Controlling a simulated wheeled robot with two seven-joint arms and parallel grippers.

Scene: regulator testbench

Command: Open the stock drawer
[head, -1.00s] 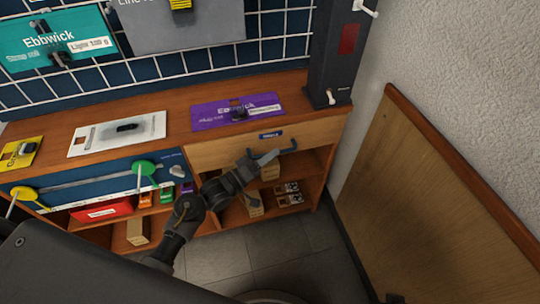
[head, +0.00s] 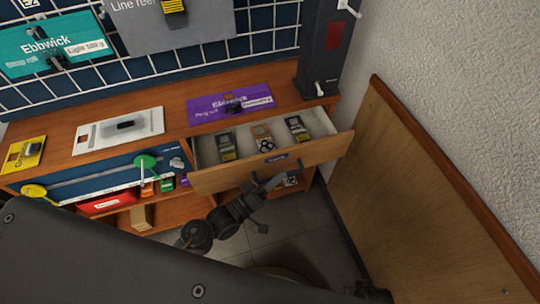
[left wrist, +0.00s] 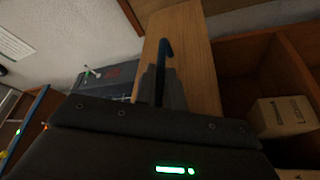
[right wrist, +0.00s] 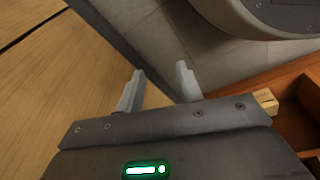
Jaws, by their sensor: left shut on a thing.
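The stock drawer (head: 232,178) is pulled out from the wooden bench, with its front well forward of the bench edge. Several small dark and tan items lie in it, such as a boxed item (head: 262,137) in the middle. My left gripper (head: 268,182) is shut on the drawer's dark handle (head: 290,170). In the left wrist view the fingers (left wrist: 162,88) close around the blue-black handle (left wrist: 165,58) on the drawer front (left wrist: 192,50). My right gripper shows only in the right wrist view (right wrist: 158,88), its fingers apart and empty, above the floor.
A purple card (head: 228,105) and a white card (head: 118,130) lie on the benchtop. A dark upright device (head: 322,60) stands at its right end. A wooden panel (head: 410,190) leans along the right wall. Shelves with a red box (head: 105,204) are below.

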